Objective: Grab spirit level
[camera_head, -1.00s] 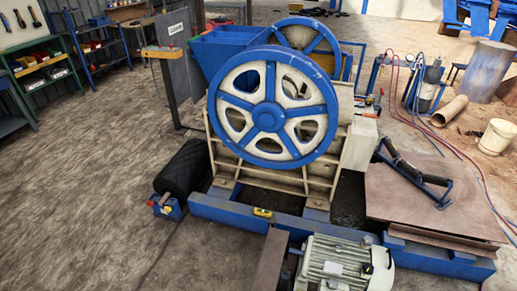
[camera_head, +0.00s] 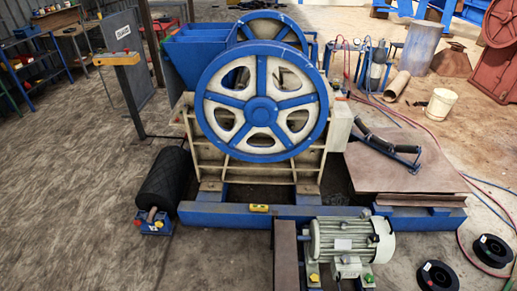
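A small yellow spirit level (camera_head: 259,208) lies on the blue base beam (camera_head: 228,214) of the jaw crusher, below the large blue and white flywheel (camera_head: 262,112). It lies lengthwise along the beam. No gripper shows in the head view, so neither my left nor my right gripper can be placed relative to the level.
A grey electric motor (camera_head: 345,240) stands in front of the beam, to the right. A black roller (camera_head: 165,184) lies at the left. Metal plates (camera_head: 410,172) with a roller frame lie at the right. Black spools (camera_head: 491,251) sit at lower right. Floor at left is clear.

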